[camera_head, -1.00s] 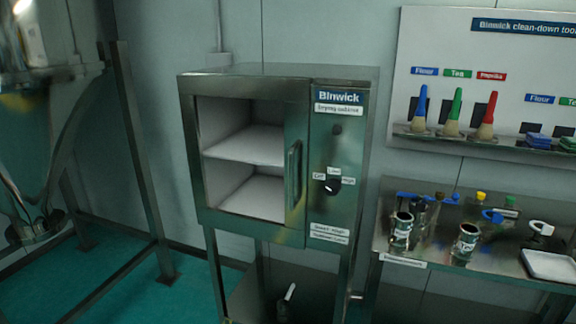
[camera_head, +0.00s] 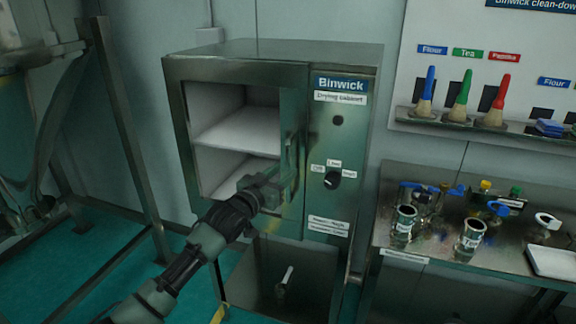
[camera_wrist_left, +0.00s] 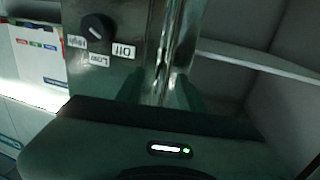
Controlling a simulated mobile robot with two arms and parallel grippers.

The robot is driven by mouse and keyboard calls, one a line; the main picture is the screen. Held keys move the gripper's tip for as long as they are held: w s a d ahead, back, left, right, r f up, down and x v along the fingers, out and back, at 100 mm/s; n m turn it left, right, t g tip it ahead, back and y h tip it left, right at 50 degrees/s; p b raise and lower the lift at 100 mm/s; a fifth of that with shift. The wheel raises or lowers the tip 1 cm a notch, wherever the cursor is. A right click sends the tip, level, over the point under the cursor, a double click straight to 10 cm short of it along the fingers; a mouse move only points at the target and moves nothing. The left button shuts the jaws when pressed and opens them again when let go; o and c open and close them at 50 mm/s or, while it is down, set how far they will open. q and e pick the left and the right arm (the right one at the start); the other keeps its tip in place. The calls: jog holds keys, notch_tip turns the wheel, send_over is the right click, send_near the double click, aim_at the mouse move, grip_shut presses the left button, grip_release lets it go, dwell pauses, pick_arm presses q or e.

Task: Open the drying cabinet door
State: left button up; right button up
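The drying cabinet (camera_head: 340,262) stands against the wall, and its door (camera_head: 292,115) looks shut. White shelves show through the door's window. The vertical door handle (camera_head: 293,150) is at the door's right side; its lower part is hidden by my left gripper (camera_head: 280,180), which is at the handle. In the left wrist view, the handle (camera_wrist_left: 165,55) runs down between the two dark fingers (camera_wrist_left: 160,92). The fingers look spread, with the handle between them; contact cannot be told. My right gripper is not in view.
A control knob (camera_head: 332,180) sits on the panel right of the handle. A steel bench (camera_head: 400,257) with cups and a tray stands to the right. A metal frame (camera_head: 125,130) stands left. Teal floor lies in front.

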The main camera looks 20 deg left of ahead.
aim_at(286, 169)
pick_arm(q)
jog(key=shift+x, duration=1.75)
grip_shut()
